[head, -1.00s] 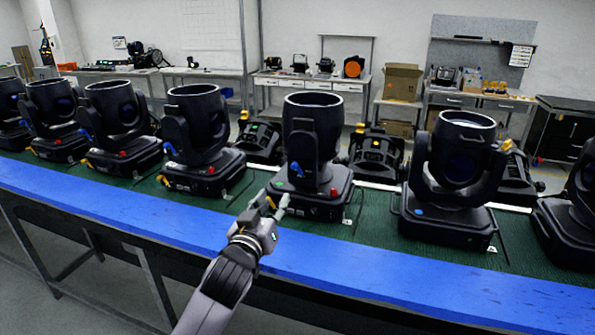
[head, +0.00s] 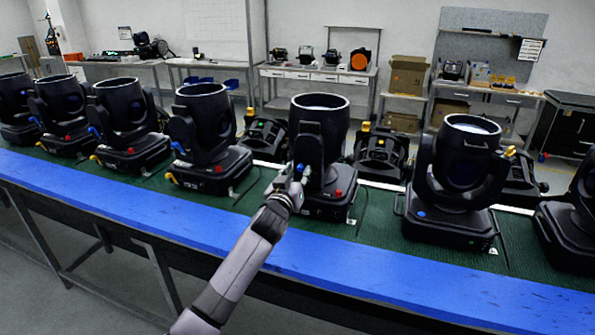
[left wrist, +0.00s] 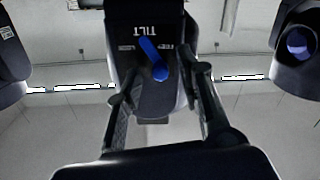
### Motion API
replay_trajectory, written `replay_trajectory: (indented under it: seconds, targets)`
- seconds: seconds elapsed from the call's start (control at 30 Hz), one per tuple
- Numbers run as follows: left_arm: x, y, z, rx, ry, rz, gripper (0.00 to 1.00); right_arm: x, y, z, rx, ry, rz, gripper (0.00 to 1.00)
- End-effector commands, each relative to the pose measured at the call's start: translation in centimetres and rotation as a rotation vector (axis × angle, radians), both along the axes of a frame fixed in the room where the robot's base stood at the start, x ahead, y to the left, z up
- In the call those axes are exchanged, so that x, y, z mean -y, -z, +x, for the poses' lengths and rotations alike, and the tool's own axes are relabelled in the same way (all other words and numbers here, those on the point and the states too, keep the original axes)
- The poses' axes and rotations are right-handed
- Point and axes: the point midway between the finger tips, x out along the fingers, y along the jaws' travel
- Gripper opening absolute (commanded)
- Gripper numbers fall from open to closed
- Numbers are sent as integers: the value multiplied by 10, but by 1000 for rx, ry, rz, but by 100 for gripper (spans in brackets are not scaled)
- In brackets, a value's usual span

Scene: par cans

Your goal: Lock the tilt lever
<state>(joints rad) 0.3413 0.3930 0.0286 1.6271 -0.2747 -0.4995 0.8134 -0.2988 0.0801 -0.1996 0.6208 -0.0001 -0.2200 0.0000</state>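The par can (head: 318,125) in front of me stands on the green mat with its barrel upright. Its blue tilt lever (head: 299,168) is on the side of its yoke and is small in the head view. In the left wrist view, the blue lever (left wrist: 153,60) lies under an upside-down TILT label (left wrist: 152,30), with small words to its left and right that are hard to read. My left gripper (head: 291,178) is right in front of the lever. In the left wrist view, its two fingers (left wrist: 165,82) are spread either side of the lever, apart from it. My right gripper is not in view.
Similar par cans stand close by, left (head: 203,130) and right (head: 460,175), in a row on the green mat (head: 380,235). A red knob (head: 338,193) sits on the base below the lever. The bench's blue front edge (head: 400,275) runs under my arm.

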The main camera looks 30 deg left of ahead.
Motion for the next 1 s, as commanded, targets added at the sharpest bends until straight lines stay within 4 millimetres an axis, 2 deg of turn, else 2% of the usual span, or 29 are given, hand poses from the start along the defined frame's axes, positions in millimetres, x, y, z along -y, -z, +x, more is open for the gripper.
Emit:
replay_trajectory:
  seconds: [0.33,0.83,1.0]
  targets:
    - [-1,0,3,1,1,0,34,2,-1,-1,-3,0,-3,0]
    - [-1,0,3,0,1,0,2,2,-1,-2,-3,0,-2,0]
    - [-1,0,3,0,1,0,0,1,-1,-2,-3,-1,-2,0]
